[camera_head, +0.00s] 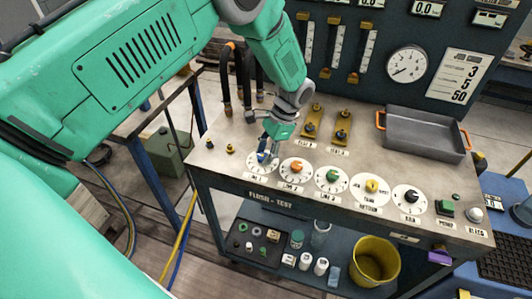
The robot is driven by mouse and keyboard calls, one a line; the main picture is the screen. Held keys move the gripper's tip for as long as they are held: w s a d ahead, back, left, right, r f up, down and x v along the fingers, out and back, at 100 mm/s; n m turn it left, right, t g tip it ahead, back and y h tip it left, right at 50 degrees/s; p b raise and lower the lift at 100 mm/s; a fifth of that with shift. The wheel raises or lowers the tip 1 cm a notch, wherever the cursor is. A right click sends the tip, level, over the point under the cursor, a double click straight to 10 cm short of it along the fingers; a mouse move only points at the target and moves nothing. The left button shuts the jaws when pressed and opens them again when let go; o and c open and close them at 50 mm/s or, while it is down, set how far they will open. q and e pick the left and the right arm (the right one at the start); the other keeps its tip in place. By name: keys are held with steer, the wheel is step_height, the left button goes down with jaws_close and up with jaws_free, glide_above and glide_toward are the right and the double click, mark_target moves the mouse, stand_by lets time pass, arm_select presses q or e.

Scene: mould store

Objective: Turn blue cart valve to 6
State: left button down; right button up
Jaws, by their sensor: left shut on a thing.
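The blue valve knob (262,157) is the leftmost in the row of dials on the cart top. It sits on a white round dial plate (254,168) with marks around its edge. My left gripper (267,149) comes down on the knob from above and is shut on it. The fingers cover part of the knob, and its pointer and the dial's numbers are too small or hidden to read. My right gripper is not in view.
Orange (296,167), green (332,176), yellow (371,186) and black (411,196) knobs continue the row to the right. A grey tray (425,133) stands at the back right. A yellow bucket (375,260) is on the lower shelf. Gauges (406,63) line the back panel.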

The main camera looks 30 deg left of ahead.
arm_select(q)
steer(key=c, duration=1.2)
jaws_free()
steer(key=shift+a+r, duration=0.15)
steer(key=shift+w+r, duration=0.2)
steer(key=shift+r, duration=0.05)
steer(key=v, duration=1.1)
steer(key=shift+r, duration=0.15)
steer(key=shift+s, duration=0.15)
